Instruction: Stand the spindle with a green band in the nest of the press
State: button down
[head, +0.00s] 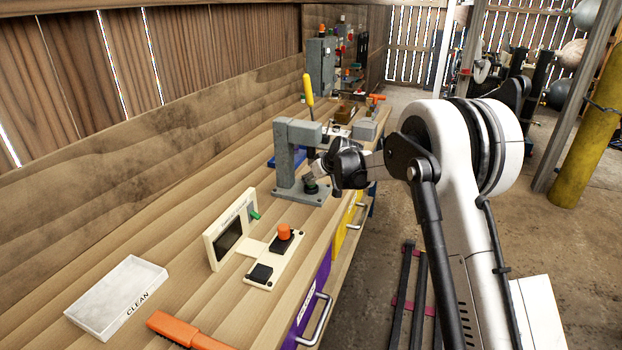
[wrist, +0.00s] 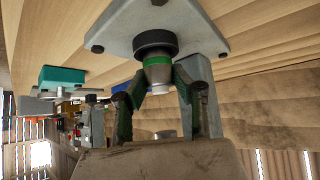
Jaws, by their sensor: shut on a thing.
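The grey press (head: 288,155) with a yellow lever stands on the bench. Its base plate (wrist: 205,35) fills the top of the wrist view, which looks upside down. A round black nest (wrist: 155,42) sits on that plate. The pale grey spindle with a green band (wrist: 158,74) lines up with the nest, its banded end at the black ring. I cannot tell if it is fully seated. My gripper (wrist: 160,82) is shut on the spindle, one finger on each side. In the head view my gripper (head: 322,176) is low at the press, hiding most of the spindle.
A cream panel with a screen (head: 229,232) and a button box with an orange knob (head: 284,233) stand nearer on the bench. Blue (head: 287,157) and other items sit behind the press.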

jog(key=shift+f, duration=0.15)
jog(key=c, duration=1.4)
grip_release()
jog(key=shift+c, duration=0.2)
jog(key=shift+s+d+r, duration=0.1)
jog(key=shift+d+r, duration=0.05)
jog(key=shift+r, duration=0.15)
jog(key=v, duration=1.1)
jog(key=shift+s+d+r, duration=0.15)
jog(key=shift+d+r, duration=0.05)
jog(key=shift+r, duration=0.1)
